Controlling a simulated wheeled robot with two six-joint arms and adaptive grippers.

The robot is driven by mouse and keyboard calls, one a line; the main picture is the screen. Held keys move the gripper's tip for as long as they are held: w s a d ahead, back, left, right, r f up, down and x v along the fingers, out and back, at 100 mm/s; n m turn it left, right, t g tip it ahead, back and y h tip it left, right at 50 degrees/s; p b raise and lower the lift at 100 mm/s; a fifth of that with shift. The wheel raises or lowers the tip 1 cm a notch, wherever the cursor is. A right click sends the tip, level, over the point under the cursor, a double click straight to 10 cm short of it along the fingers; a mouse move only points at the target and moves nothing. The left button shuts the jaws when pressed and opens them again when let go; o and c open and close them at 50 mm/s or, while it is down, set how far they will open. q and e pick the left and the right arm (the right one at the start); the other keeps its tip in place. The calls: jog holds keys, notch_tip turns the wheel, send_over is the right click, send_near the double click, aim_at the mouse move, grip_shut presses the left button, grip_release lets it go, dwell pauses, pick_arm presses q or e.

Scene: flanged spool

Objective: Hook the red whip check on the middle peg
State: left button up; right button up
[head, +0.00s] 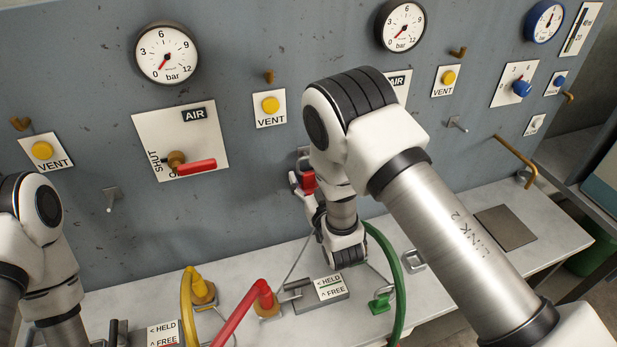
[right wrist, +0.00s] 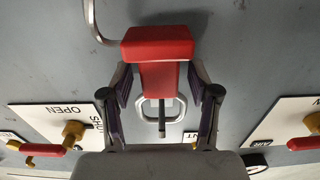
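The red whip check (head: 308,182) has a T-shaped red grip, which also shows in the right wrist view (right wrist: 158,44). A silver loop (right wrist: 139,112) shows beyond the grip, and the middle peg (right wrist: 162,125) lines up inside the loop's outline. I cannot tell whether the peg passes through it. In the head view my right arm hides most of the middle peg; only its mount (head: 303,152) shows. My left gripper is below the frame.
Other pegs stick out at left (head: 112,196) and right (head: 457,124). A red valve handle (head: 196,167) is left of my right wrist. Yellow (head: 187,295), red (head: 240,315) and green (head: 393,265) hoses rise from the bench. The bench's right part (head: 465,203) is mostly clear.

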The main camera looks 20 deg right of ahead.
jog(key=s, duration=1.2)
jog(key=shift+d, duration=0.2)
